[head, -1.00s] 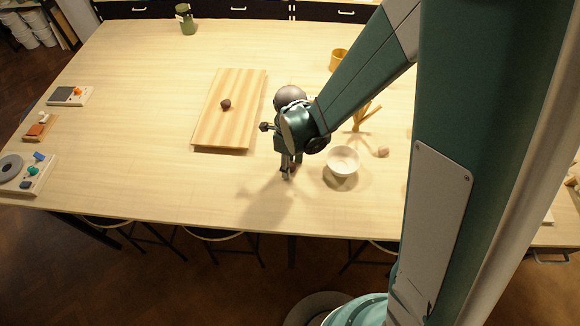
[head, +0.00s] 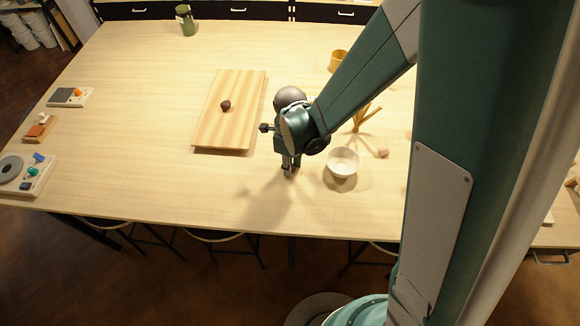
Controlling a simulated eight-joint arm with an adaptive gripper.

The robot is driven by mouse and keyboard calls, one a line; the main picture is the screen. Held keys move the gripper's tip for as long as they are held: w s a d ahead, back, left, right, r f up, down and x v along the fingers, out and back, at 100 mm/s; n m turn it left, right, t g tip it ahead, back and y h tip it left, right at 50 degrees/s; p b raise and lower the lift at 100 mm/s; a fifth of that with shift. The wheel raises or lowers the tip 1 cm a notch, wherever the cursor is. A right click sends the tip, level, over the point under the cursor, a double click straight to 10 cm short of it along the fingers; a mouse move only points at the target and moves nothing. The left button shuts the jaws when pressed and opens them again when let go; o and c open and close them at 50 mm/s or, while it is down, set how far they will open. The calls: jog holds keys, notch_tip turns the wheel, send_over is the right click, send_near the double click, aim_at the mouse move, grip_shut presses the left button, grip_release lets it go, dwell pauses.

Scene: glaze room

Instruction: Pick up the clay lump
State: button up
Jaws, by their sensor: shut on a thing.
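My gripper (head: 289,172) points down low over the table, left of the white bowl. It is shut on a small reddish-brown thing, mostly hidden by the fingers; I cannot tell whether it is a clay lump, or whether it touches the table. A dark brown lump (head: 225,106) rests on the wooden board (head: 245,132), to the left of my gripper and farther back. A paler, pinkish lump (head: 383,153) lies on the table to the right of the bowl.
The white bowl (head: 343,162) stands close on the right of my gripper. Behind it are a wooden stand (head: 361,118) and a yellow cup (head: 338,62). A green jar (head: 186,20) stands at the back. Small trays (head: 38,184) line the left edge. The table front left is clear.

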jog(key=shift+r, duration=0.1)
notch_tip(320, 180, up, 10)
dwell(0.9)
jog(key=shift+w+a, duration=0.1)
dwell(0.5)
notch_tip(320, 180, up, 3)
jog(key=p, duration=0.2)
send_over(237, 98)
jog(key=shift+r+m, duration=0.2)
jog(key=shift+m, duration=0.1)
jog(key=shift+f, duration=3.1)
